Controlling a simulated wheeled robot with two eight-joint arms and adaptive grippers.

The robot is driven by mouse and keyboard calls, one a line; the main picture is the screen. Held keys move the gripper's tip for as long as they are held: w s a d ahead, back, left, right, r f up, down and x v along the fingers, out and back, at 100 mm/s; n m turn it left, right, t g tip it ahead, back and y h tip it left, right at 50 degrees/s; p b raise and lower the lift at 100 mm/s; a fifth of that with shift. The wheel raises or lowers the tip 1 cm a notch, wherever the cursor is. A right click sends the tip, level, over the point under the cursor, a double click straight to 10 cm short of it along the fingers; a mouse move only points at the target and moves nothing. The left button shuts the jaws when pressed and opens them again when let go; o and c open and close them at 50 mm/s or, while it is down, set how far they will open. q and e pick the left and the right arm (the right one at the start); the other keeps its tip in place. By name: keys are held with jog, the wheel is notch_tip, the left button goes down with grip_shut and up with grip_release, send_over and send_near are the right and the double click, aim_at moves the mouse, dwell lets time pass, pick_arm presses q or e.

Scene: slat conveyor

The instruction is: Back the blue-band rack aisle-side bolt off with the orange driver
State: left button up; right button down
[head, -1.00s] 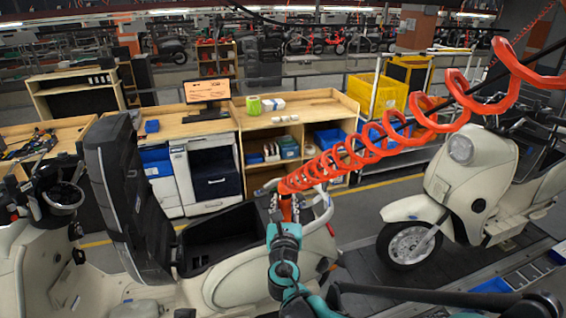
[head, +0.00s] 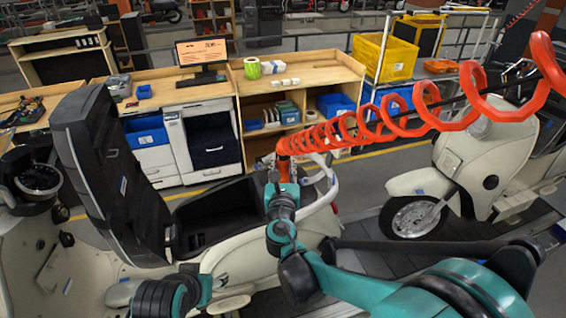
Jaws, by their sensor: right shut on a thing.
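The orange driver (head: 284,146) stands roughly upright at the rear of the near cream scooter (head: 325,225), with the orange coiled hose (head: 380,128) running from its top to the upper right. My right gripper (head: 283,184) is shut on the driver; its fingers are small and partly hidden by the wrist. A cream rail (head: 330,178) loops up beside the driver on its right. I cannot make out a blue band or the aisle-side bolt; the arm and driver cover much of that area.
The scooter's black seat (head: 105,165) is tipped up, beside its open black storage well (head: 215,215). A second cream scooter (head: 455,170) stands at right. Behind are a wooden workbench (head: 330,72), a monitor (head: 201,52) and a yellow crate (head: 383,57). The hose hangs across the right side.

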aim_at(283, 181)
jog(key=shift+w+f, duration=0.1)
jog(key=shift+f, duration=0.6)
jog(key=shift+s+f+b, duration=0.2)
jog(key=shift+f+b, duration=0.95)
notch_tip(283, 181, down, 2)
jog(key=shift+w+f+b, duration=0.1)
jog(key=shift+f+b, duration=0.15)
jog(key=shift+b, duration=0.75)
jog(key=shift+f+b, duration=0.25)
jog(key=shift+b, duration=0.05)
jog(key=shift+s, duration=0.35)
jog(key=shift+f+b, duration=0.8)
jog(key=shift+b, duration=0.15)
